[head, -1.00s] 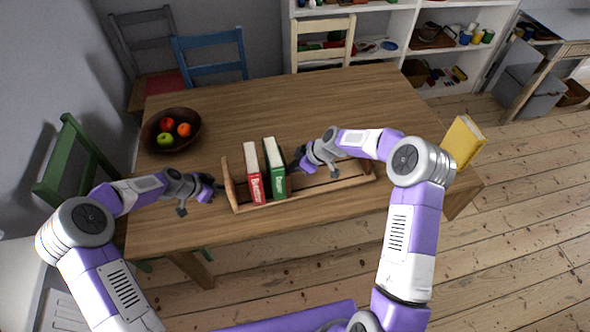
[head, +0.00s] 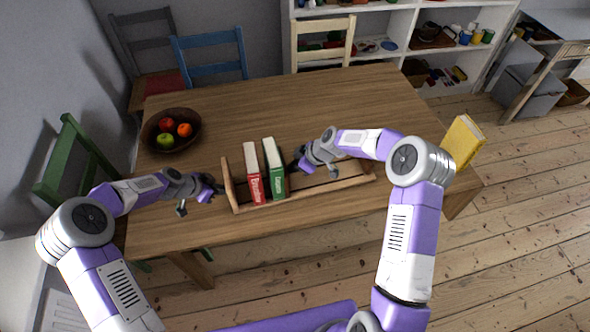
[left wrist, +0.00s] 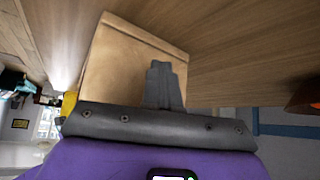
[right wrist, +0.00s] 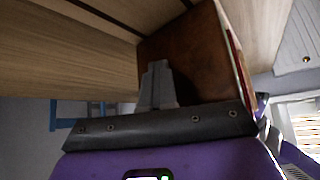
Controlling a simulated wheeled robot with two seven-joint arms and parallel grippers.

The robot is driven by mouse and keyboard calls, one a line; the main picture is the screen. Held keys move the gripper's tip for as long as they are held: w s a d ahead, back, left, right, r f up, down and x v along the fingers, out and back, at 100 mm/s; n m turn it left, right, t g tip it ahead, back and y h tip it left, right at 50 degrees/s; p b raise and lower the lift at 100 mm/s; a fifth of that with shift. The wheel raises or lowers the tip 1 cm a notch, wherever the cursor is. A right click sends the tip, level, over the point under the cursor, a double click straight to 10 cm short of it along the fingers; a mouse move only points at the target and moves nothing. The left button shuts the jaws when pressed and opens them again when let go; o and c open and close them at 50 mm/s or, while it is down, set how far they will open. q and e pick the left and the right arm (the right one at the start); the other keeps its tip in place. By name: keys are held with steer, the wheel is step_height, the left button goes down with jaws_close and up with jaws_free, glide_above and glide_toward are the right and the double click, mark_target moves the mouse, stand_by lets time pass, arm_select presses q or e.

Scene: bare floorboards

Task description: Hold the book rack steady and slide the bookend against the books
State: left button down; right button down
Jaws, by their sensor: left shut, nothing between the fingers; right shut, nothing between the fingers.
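The wooden book rack (head: 330,184) lies along the table's near side. A red book (head: 256,187) and a green book (head: 277,186) stand upright near its left end. The dark brown bookend (right wrist: 205,50) is right of the green book, mostly hidden in the head view. My left gripper (head: 216,188) is shut and empty at the outside of the rack's left end panel, which fills the middle of the left wrist view (left wrist: 115,65). My right gripper (head: 298,165) is shut and empty, its fingertips against or very close to the bookend's right face.
A bowl (head: 155,143) of fruit stands at the table's left. A yellow book (head: 462,142) stands beyond my right elbow. Chairs, one of them blue (head: 210,58), surround the table (head: 290,105), whose middle and back are clear. The rack's right part is empty.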

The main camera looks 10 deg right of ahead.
steer(key=shift+s+a, duration=0.1)
steer(key=shift+a, duration=0.35)
steer(key=shift+s+a, duration=0.1)
steer(key=shift+a, duration=1.75)
steer(key=shift+s+a, duration=0.1)
steer(key=shift+a, duration=2)
steer(key=shift+a, duration=0.4)
steer(key=shift+s, duration=0.1)
steer(key=shift+w+d+r, duration=0.1)
steer(key=shift+w+d, duration=0.05)
steer(key=shift+d, duration=1)
steer(key=shift+w+d, duration=0.1)
steer(key=shift+d, duration=1.05)
